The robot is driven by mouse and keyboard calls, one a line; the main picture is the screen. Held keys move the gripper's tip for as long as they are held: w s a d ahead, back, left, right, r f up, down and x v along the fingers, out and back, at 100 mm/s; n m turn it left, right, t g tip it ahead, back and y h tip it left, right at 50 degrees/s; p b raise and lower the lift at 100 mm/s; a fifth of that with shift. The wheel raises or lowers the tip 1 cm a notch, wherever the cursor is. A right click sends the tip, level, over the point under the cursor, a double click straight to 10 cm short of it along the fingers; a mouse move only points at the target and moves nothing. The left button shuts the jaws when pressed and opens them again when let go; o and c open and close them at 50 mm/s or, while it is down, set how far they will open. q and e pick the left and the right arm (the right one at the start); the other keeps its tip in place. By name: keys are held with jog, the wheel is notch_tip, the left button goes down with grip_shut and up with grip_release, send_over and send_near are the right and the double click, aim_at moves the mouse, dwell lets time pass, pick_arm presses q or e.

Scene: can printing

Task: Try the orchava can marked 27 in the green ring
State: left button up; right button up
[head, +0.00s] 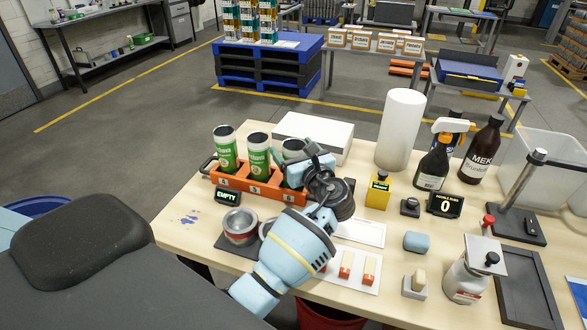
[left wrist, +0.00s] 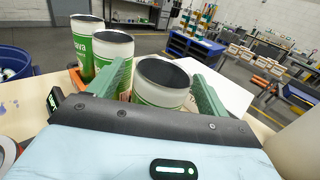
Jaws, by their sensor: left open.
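Three white-and-green cans with dark tops stand upright in an orange rack (head: 237,185): a left can (head: 225,150), a middle can (head: 258,157) and a right can (head: 291,149). No mark 27 is readable. My left gripper (head: 306,170) is open at the right can, which stands between its two green fingers (left wrist: 160,75) in the left wrist view; contact cannot be told. A metal ring-like cup with a red band (head: 240,226) sits on a dark mat before the rack. Another ring beside it is mostly behind my arm. No green ring is distinguishable. My right gripper is out of view.
An "EMPTY" display (head: 228,196) stands before the rack and a white box (head: 314,135) behind it. A paper roll (head: 401,130), a yellow bottle (head: 378,190), a spray bottle (head: 434,160) and a counter showing 0 (head: 444,204) stand to the right.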

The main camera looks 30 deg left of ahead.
pick_arm(q)
jog(key=shift+c, duration=1.1)
jog(key=c, duration=1.1)
jog(key=shift+o, duration=0.2)
